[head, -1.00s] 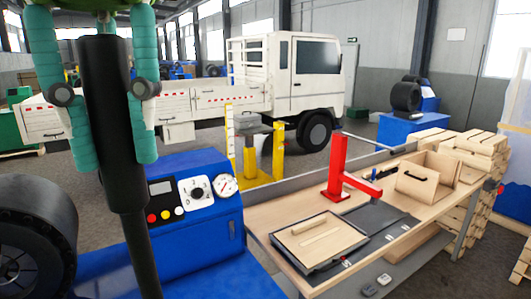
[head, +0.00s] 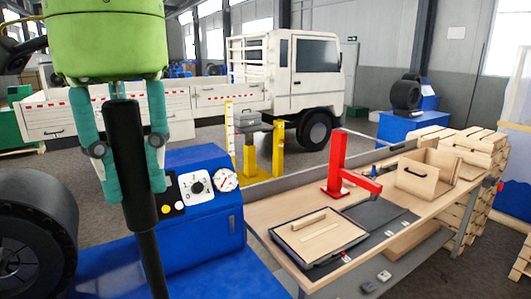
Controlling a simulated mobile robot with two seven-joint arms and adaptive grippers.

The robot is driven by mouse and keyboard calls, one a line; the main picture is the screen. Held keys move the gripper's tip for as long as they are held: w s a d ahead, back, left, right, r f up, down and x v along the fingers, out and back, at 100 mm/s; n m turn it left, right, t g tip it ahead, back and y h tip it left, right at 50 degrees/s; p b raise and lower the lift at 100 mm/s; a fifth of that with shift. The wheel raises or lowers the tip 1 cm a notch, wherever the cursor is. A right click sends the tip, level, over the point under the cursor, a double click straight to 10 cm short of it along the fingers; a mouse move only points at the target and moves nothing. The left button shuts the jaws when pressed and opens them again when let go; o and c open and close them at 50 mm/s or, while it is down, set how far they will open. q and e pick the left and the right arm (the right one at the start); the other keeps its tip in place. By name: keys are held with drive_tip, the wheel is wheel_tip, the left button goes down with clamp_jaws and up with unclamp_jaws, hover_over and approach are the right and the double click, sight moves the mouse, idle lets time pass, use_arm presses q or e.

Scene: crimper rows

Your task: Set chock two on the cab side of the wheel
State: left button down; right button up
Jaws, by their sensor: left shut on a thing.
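My left gripper (head: 127,155), green with teal fingers, is shut on a thick black handle (head: 131,165) in the upper left of the head view. The handle is nearly upright, and a thinner dark shaft (head: 155,265) runs from it out of the bottom edge. What is at its lower end is out of view. The white truck's dark wheel (head: 316,130) stands on the floor under the cab (head: 307,72), well beyond the gripper. I cannot make out a chock for certain. My right gripper is not in view.
A blue machine (head: 212,190) with dials is behind the handle, and a large tyre (head: 35,235) is at left. A yellow stand (head: 263,150) is left of the wheel. The wooden bench (head: 270,215) bears a red post (head: 338,165). Two small grey items (head: 377,281) lie below it.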

use_arm(q)
drive_tip(key=w+a+f+n+b, duration=0.2)
drive_tip(key=w+f, duration=0.1)
drive_tip(key=f, duration=0.6)
drive_tip(key=w+a+f+n+b, duration=0.1)
drive_tip(key=w+f+n+b, duration=0.1)
drive_tip(key=f, duration=0.7)
drive_tip(key=w+a+f+n+b, duration=0.2)
drive_tip(key=w+f, duration=0.1)
drive_tip(key=f, duration=0.7)
drive_tip(key=f+n+b, duration=0.1)
drive_tip(key=f, duration=0.6)
drive_tip(key=s+a+f+n+b, duration=0.1)
drive_tip(key=f+n, duration=0.1)
drive_tip(key=f, duration=0.5)
drive_tip(key=s+f+n+b, duration=0.1)
drive_tip(key=f+n+b, duration=0.1)
drive_tip(key=f, duration=0.5)
drive_tip(key=shift+s+a, duration=0.2)
drive_tip(key=shift+s, duration=0.05)
drive_tip(key=shift+s+d+f+n, duration=0.1)
drive_tip(key=shift+s+f+n, duration=0.05)
drive_tip(key=shift+f+n, duration=0.2)
drive_tip(key=shift+r, duration=0.1)
